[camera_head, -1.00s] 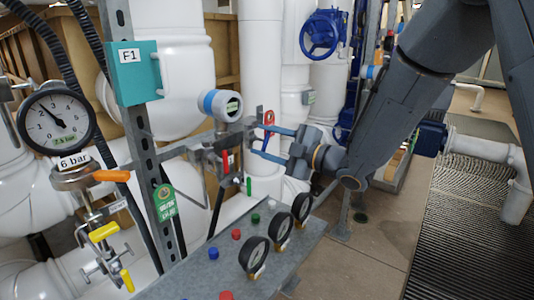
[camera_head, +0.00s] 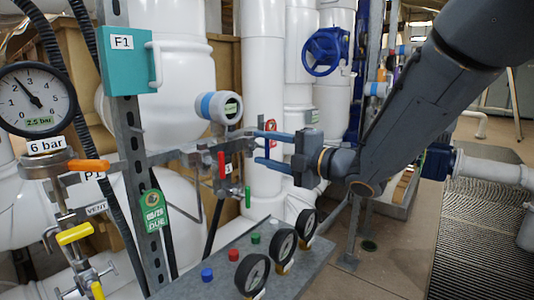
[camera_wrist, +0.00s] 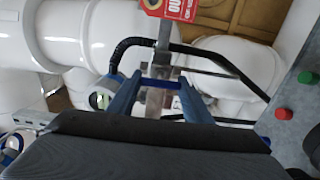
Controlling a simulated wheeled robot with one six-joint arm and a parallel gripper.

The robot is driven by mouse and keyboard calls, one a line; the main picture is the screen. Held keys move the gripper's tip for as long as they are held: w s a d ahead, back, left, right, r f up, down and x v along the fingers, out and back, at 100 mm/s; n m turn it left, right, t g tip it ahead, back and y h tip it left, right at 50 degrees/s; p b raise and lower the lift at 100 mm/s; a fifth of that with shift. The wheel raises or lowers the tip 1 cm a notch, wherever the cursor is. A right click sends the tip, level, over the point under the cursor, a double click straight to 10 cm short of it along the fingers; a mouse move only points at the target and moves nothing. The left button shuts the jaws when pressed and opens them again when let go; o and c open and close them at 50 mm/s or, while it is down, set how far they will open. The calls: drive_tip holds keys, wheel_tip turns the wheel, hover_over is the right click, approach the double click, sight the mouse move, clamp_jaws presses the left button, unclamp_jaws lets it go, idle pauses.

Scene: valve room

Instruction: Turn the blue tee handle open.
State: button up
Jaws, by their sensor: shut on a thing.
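The blue tee handle (camera_wrist: 163,84) shows in the wrist view as a short bar spanning the gap between my gripper's two blue fingers. My gripper (camera_wrist: 159,78) is shut on it, with a finger at each end of the bar. In the head view my gripper (camera_head: 258,147) reaches in from the right, one finger above the other, beside the pipe rail. The handle (camera_head: 267,148) shows there only as a small blue strip between the fingers. A grey metal stem or fitting (camera_wrist: 155,100) lies behind the bar in the wrist view.
A red tag (camera_head: 271,125) hangs close to my fingers. A red lever (camera_head: 221,165) and a green lever (camera_head: 248,196) are left of them. A panel with gauges (camera_head: 225,255) lies below. A blue handwheel (camera_head: 325,52) stands behind. An orange-handled valve (camera_head: 88,165) is far left.

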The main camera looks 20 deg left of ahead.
idle(0.3)
drive_tip(key=o, duration=1.1)
drive_tip(key=shift+s+a, duration=0.1)
drive_tip(key=shift+c, duration=0.2)
drive_tip(key=shift+d, duration=0.4)
drive_tip(key=v, duration=0.7)
drive_tip(key=shift+b, duration=0.45)
drive_tip(key=shift+s, duration=0.1)
